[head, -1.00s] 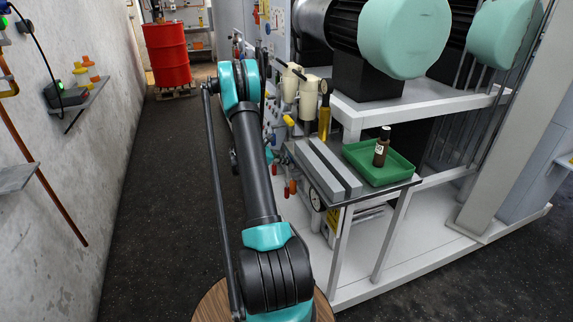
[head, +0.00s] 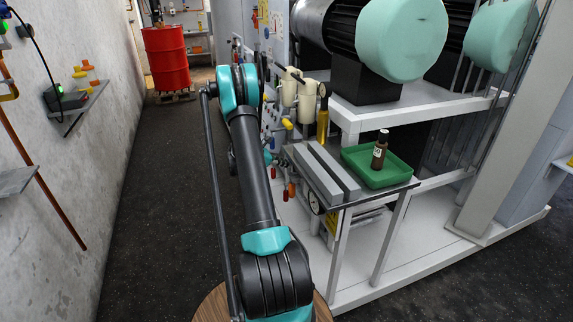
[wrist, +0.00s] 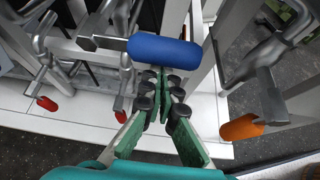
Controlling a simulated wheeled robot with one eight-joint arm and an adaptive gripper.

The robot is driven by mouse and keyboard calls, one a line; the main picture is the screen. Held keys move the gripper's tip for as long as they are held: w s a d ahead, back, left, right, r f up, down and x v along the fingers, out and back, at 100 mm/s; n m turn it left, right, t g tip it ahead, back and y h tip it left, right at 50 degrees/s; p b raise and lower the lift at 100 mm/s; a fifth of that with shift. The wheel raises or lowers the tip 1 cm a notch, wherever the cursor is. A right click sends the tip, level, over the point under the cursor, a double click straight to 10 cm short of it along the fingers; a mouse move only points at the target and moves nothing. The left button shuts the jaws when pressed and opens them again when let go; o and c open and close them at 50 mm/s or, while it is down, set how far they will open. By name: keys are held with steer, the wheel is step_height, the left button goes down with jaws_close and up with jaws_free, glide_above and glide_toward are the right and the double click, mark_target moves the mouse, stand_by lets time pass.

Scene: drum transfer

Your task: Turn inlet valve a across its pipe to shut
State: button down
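In the wrist view a blue valve handle (wrist: 165,52) on a metal lever lies crosswise just beyond my gripper's fingertips. My gripper (wrist: 162,82) has its green fingers with dark pads drawn together, with nothing seen between them. The tips are close to the blue handle; I cannot tell whether they touch it. Two red-tipped levers (wrist: 47,103) hang at the left, and an orange-tipped lever (wrist: 242,127) is at the right. No label shows which handle is inlet valve a. In the head view my arm largely hides the gripper and the blue handle.
A bench carries a grey slotted block (head: 325,172) and a green tray (head: 390,172) with a brown bottle (head: 380,150). Cream canisters (head: 306,100) and a brass cylinder (head: 323,120) stand behind. A red drum (head: 166,58) is far back. The dark floor at left is clear.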

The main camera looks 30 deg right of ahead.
steer(key=w+a+r, duration=0.1)
steer(key=w+a, duration=0.1)
steer(key=a, duration=0.7)
steer(key=shift+w+r, duration=0.15)
steer(key=shift+r, duration=0.25)
